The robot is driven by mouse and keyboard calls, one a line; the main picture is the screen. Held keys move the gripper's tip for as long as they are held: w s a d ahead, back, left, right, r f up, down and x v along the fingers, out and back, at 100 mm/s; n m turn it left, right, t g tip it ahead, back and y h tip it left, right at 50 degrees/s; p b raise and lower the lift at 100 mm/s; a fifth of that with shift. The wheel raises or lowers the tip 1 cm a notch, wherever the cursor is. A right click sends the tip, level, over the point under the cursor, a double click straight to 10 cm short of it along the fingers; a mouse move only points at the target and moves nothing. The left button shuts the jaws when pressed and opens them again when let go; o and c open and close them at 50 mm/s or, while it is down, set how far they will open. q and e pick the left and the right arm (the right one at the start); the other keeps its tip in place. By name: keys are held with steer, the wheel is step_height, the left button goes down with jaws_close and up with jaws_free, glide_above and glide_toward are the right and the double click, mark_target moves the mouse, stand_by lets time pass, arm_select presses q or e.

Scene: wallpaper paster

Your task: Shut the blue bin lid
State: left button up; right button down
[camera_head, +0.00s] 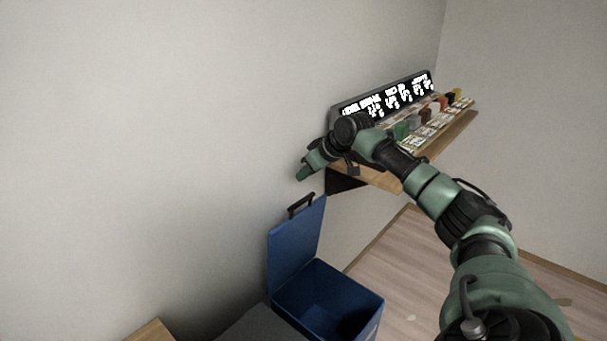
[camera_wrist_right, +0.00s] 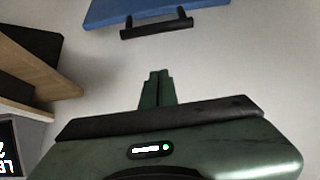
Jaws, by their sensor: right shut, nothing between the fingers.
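The blue bin (camera_head: 335,300) stands on the floor by the wall, its inside open to view. Its blue lid (camera_head: 293,243) stands upright along the left side, with a dark handle (camera_head: 301,206) at its top edge. In the right wrist view the lid (camera_wrist_right: 130,10) and handle (camera_wrist_right: 158,26) show at the top, beyond the fingers. My right gripper (camera_head: 304,173) is above the handle, apart from it, near the wall. Its green fingers (camera_wrist_right: 157,88) are together and empty. My left gripper is in neither view.
A wooden wall shelf (camera_head: 455,131) with a lit display (camera_head: 385,98) and several small coloured items is right beside my right wrist. A dark grey surface (camera_head: 258,327) lies left of the bin. Open wooden floor (camera_head: 400,280) is to its right.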

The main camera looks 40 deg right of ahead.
steer(key=f+p, duration=0.1)
steer(key=f, duration=0.2)
steer(key=w+f+p, duration=0.1)
steer(key=f+p, duration=0.1)
steer(key=f, duration=0.1)
steer(key=shift+w+f, duration=0.15)
steer(key=shift+f, duration=0.25)
steer(key=shift+a+f, duration=0.1)
steer(key=shift+f, duration=0.05)
